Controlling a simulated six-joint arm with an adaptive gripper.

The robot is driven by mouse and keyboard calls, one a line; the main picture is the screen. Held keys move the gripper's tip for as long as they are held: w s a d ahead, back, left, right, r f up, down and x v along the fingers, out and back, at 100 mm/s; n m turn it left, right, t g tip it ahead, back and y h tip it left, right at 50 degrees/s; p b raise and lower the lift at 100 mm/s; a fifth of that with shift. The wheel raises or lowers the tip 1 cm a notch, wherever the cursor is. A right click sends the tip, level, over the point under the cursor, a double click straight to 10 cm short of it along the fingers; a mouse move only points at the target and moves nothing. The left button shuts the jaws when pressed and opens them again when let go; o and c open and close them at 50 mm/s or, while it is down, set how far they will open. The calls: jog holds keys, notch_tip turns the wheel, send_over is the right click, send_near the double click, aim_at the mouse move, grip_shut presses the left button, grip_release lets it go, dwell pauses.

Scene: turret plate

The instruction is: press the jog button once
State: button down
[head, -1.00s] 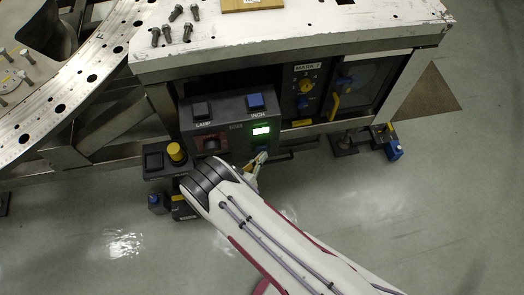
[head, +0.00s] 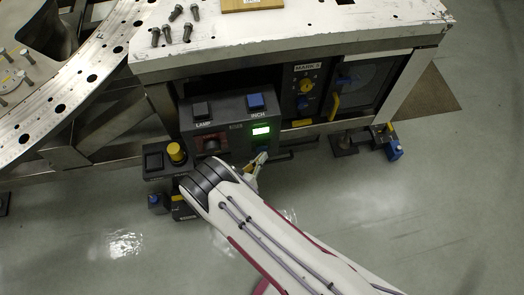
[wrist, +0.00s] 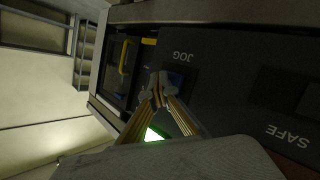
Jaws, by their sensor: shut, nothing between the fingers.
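My gripper (head: 262,156) is shut and empty, reaching up to the lower front of the dark control box (head: 228,106). In the wrist view its fingertips (wrist: 160,79) lie in front of a dark bluish button (wrist: 178,79) beside the upside-down label JOG. The fingertips partly cover this button; I cannot tell whether they touch it. In the head view I cannot make out the JOG label. The box's top carries a blue button (head: 255,102) by the label INCH and a dark button (head: 201,110) by LAMP.
A green lit display (head: 261,131) is just above my fingertips. A dark square button (wrist: 309,101) labelled SAFE is at the wrist view's right. A yellow knob (head: 175,152) is at the left.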

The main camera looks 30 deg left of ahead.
jog(key=shift+s+d, duration=0.65)
jog(key=shift+s+d, duration=1.65)
jog(key=shift+d, duration=0.05)
jog(key=shift+f, duration=0.1)
dwell(0.3)
